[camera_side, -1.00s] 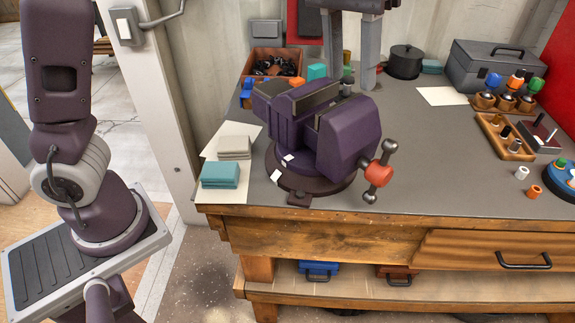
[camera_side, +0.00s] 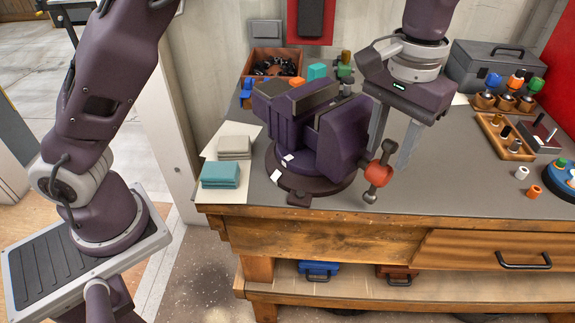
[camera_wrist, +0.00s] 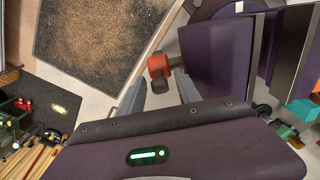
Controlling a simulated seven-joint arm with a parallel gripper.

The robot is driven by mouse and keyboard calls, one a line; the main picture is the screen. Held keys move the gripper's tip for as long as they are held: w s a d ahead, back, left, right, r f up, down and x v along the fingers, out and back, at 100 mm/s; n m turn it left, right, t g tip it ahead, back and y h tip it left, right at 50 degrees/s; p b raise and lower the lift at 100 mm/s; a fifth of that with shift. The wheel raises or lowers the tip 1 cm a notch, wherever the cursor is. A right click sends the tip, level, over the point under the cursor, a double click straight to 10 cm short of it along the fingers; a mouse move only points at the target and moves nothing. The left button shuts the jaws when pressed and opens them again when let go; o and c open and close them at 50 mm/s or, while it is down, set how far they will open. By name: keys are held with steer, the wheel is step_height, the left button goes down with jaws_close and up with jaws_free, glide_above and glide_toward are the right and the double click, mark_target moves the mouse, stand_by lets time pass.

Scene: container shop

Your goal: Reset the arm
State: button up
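My gripper (camera_side: 391,152) hangs at the right of the purple bench vise (camera_side: 340,138), pointing down. Its two grey fingers are apart with nothing held between them, so it is open. The vise's orange-hubbed handle (camera_side: 378,174) is close to the fingertips in the side view; I cannot tell whether they touch. In the wrist view the fingers (camera_wrist: 160,95) show apart at the picture's middle, with the orange hub (camera_wrist: 159,66) just beyond the gap and the vise (camera_wrist: 218,60) to the right.
Folded cloths (camera_side: 221,174) lie left of the vise. A bin of black parts (camera_side: 272,64) and a grey toolbox (camera_side: 497,66) stand at the back. A wooden tray (camera_side: 505,137), screwdrivers in a holder (camera_side: 507,100) and small cylinders (camera_side: 535,191) occupy the right. The bench front between is clear.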

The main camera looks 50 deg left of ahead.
jaws_close()
steer(key=shift+s, duration=0.1)
steer(key=shift+s, duration=0.7)
steer(key=s, duration=0.1)
steer(key=s+f, duration=0.2)
steer(key=shift+s, duration=0.35)
steer(key=shift+s+d+f, duration=0.1)
steer(key=shift+s+f, duration=0.25)
steer(key=shift+f, duration=0.15)
jaws_free()
steer(key=shift+w, duration=0.1)
steer(key=shift+r, duration=0.15)
